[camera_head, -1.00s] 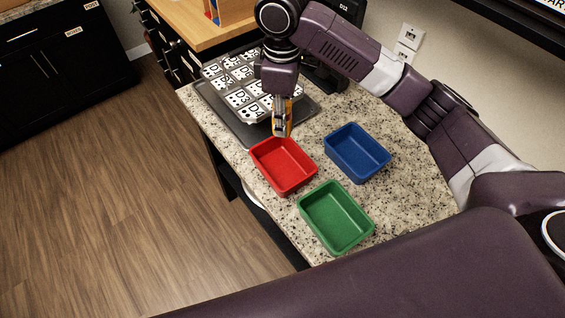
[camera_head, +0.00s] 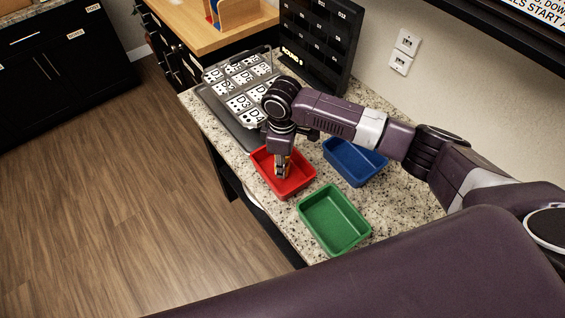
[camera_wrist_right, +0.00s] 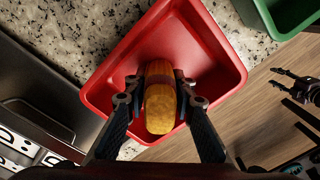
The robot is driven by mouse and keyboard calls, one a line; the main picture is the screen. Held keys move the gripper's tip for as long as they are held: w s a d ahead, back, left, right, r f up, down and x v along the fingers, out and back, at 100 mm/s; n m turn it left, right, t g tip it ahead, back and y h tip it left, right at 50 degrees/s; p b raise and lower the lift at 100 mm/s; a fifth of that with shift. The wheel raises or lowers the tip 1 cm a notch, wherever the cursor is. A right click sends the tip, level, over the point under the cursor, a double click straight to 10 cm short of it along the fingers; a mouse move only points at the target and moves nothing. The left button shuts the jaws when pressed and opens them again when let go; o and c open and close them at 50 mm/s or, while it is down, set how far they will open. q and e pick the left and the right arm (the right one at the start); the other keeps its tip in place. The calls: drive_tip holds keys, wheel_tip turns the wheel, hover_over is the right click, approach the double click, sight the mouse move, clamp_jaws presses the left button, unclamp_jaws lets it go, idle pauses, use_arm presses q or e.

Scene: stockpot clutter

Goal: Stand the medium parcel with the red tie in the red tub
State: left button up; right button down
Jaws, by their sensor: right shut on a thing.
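The red tub (camera_head: 300,181) stands on the counter, and it also shows in the wrist view (camera_wrist_right: 212,50). My right gripper (camera_head: 283,172) points down into the tub. In the wrist view my right gripper (camera_wrist_right: 160,98) is shut on a yellow-brown parcel (camera_wrist_right: 160,113) with a dark red tie around it. The parcel is over the tub's inside; I cannot tell if it touches the floor. The fingers hide part of it. A dark two-fingered gripper, apparently my left one (camera_wrist_right: 275,79), shows at the right of the wrist view, with its fingers apart.
A green tub (camera_head: 334,218) and a blue tub (camera_head: 352,165) stand close to the red one. A grey tray (camera_head: 218,112) with several marked white cards lies behind it. A black rack (camera_head: 318,40) stands at the back. The counter's front edge is near the red tub.

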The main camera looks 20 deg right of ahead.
drive_tip(key=c, duration=1.6)
unclamp_jaws()
drive_tip(key=shift+f, duration=0.1)
wheel_tip(320, 180, up, 12)
drive_tip(key=shift+r+b, duration=0.2)
drive_tip(key=shift+b, duration=0.8)
